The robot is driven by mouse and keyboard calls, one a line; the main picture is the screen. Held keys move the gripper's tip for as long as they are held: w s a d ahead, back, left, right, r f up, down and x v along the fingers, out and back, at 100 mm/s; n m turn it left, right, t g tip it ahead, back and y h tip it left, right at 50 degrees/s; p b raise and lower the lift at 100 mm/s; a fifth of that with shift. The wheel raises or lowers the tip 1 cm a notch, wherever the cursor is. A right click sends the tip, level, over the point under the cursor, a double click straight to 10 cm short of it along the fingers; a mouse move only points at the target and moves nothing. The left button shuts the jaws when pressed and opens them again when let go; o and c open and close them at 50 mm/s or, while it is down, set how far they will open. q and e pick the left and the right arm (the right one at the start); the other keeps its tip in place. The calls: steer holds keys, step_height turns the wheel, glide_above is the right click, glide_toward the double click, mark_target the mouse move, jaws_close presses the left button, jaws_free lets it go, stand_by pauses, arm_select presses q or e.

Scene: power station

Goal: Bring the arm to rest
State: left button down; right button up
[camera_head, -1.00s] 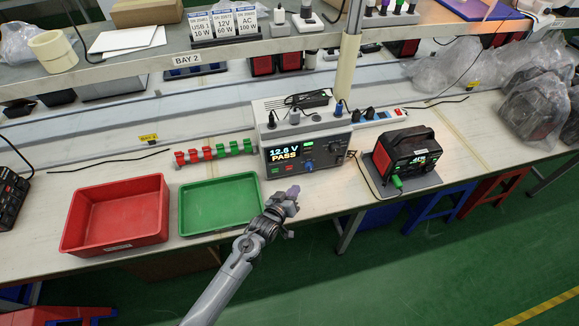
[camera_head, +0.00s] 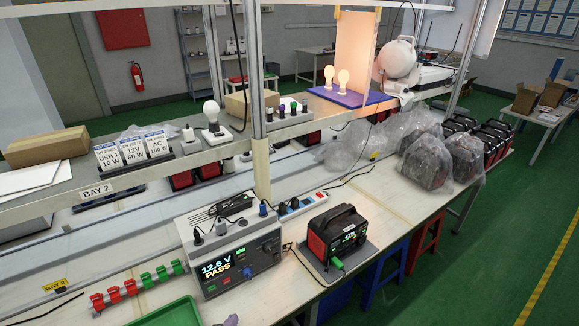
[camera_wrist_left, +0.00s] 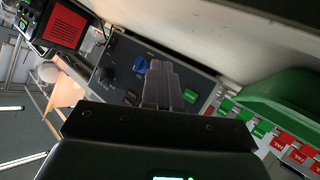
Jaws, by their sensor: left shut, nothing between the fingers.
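My left gripper (camera_wrist_left: 160,88) is shut and empty in the left wrist view, its grey fingers together in front of the tester's (camera_wrist_left: 118,72) dark panel. In the head view only the purplish-grey tip of the left gripper (camera_head: 231,320) shows at the bottom edge, just below the tester (camera_head: 232,262); the rest of that arm is out of frame. The tester's screen reads 12.6 V PASS. My right gripper is in neither view.
The green tray (camera_head: 168,312) lies left of the gripper tip, with red and green clips (camera_head: 138,286) behind it. A black and red power station (camera_head: 338,232) stands right of the tester with a green plug in it. A shelf (camera_head: 85,187) overhangs the bench's back.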

arm_select(q)
steer(key=s+a+r+m+g+y, duration=0.1)
steer(key=s+r+m+g, duration=0.3)
steer(key=s, duration=1.1)
steer(key=s+a+r+m+g, duration=0.1)
steer(key=s+a+r+g, duration=0.3)
steer(key=s, duration=1.2)
step_height(320, 180, up, 30)
steer(key=d+g+p, duration=0.1)
steer(key=d+p, duration=0.1)
steer(key=p, duration=2.8)
steer(key=shift+d+f, duration=0.2)
steer(key=shift+s, duration=0.1)
